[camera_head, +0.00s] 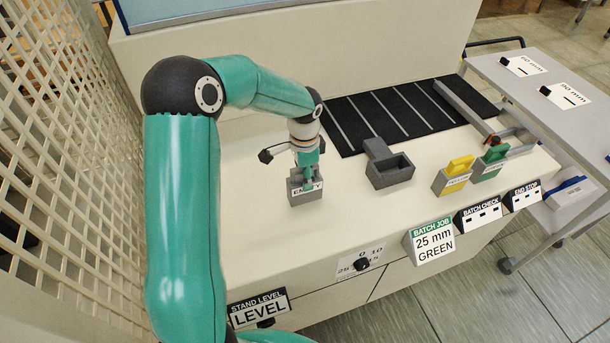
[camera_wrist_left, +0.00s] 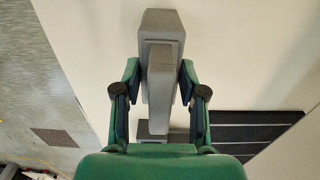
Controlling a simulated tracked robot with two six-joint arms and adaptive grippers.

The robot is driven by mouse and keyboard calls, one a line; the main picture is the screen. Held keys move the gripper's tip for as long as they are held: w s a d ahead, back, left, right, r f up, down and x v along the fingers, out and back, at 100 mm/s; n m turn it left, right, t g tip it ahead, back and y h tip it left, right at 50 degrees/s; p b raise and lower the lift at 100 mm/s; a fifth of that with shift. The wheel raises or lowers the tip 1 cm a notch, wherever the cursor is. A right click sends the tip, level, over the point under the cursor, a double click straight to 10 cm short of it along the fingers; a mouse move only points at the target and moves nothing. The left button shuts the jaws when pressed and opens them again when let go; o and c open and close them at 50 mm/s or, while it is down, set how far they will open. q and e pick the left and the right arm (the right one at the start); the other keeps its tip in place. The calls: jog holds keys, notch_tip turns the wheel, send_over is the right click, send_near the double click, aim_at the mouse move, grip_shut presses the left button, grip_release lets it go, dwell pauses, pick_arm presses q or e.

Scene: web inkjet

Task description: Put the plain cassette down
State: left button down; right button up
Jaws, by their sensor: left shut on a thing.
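My left gripper (camera_head: 308,172) is shut on the plain grey cassette, whose narrow grey body (camera_wrist_left: 160,78) stands between the fingers in the left wrist view. In the head view a grey block with a white "EMPTY" label (camera_head: 306,191) is directly under the fingertips, at the left of the bench. The fingers hide much of the join there, so I cannot tell whether the cassette is in the block or just above it. A grey holder with an open rectangular pocket (camera_head: 392,172) is to the right, apart from the gripper. My right gripper is not in view.
A yellow cassette (camera_head: 460,165) and a green cassette (camera_head: 496,152) stand in grey holders at the right. A black striped mat (camera_head: 385,112) lies behind. Signs line the bench's front edge, including "25 mm GREEN" (camera_head: 433,240). The bench (camera_head: 262,235) is clear in front of the gripper.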

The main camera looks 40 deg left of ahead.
pick_arm(q)
jog(key=shift+f, duration=0.15)
jog(key=shift+f, duration=0.1)
jog(key=c, duration=0.7)
grip_release()
jog(key=shift+o, duration=0.2)
jog(key=shift+r, duration=0.45)
notch_tip(320, 180, up, 11)
jog(key=shift+r+b, duration=0.15)
jog(key=shift+b, duration=0.2)
